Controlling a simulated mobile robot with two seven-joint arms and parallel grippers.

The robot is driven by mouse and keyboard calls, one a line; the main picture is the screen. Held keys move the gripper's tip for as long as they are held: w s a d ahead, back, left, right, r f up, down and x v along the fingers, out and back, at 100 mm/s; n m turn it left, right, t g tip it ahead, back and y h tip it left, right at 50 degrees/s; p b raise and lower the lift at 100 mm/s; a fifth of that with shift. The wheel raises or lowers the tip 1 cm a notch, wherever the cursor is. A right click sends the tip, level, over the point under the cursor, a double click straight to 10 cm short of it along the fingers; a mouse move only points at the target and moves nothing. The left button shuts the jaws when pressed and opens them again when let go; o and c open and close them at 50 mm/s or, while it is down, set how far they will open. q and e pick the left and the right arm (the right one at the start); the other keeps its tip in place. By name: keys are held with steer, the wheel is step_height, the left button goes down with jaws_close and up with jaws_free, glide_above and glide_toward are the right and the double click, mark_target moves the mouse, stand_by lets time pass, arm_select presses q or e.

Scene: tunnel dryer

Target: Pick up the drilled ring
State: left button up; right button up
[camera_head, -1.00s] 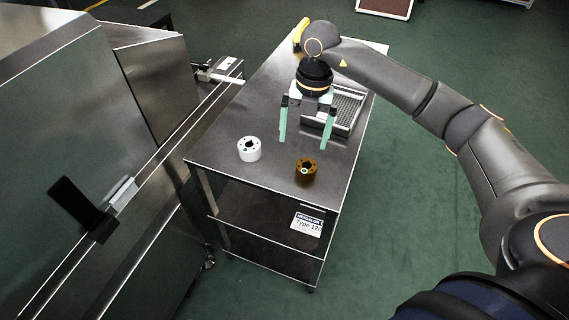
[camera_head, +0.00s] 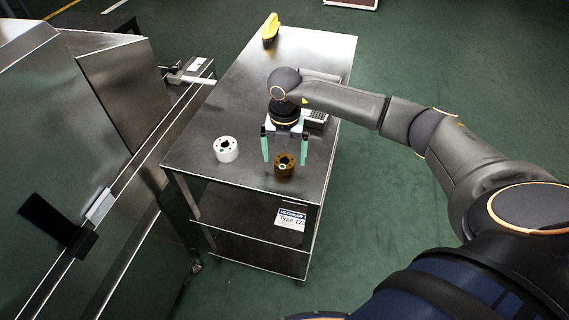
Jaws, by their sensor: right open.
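Two short round rings with holes in their top faces stand on the steel cart top (camera_head: 240,95) near its front edge. One is a brown, bronze-coloured ring (camera_head: 285,170); the other is a white ring (camera_head: 227,150) to its left. My right gripper (camera_head: 285,158) is open, pointing down, with its two green fingers on either side of the brown ring in this view. I cannot tell whether the fingers touch the ring or how far down they reach. My left gripper is not in view.
A tray with a grate (camera_head: 317,117) lies behind my right gripper, partly hidden by it. A yellow-handled brush (camera_head: 270,30) is at the cart's far end. The steel machine (camera_head: 60,110) with a rail stands at the left. The cart's lower shelf carries a label (camera_head: 291,218).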

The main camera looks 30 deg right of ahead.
steer(key=shift+f, duration=0.5)
jaws_close()
stand_by(0.5)
steer(key=shift+w+r, duration=0.1)
steer(key=shift+r, duration=0.05)
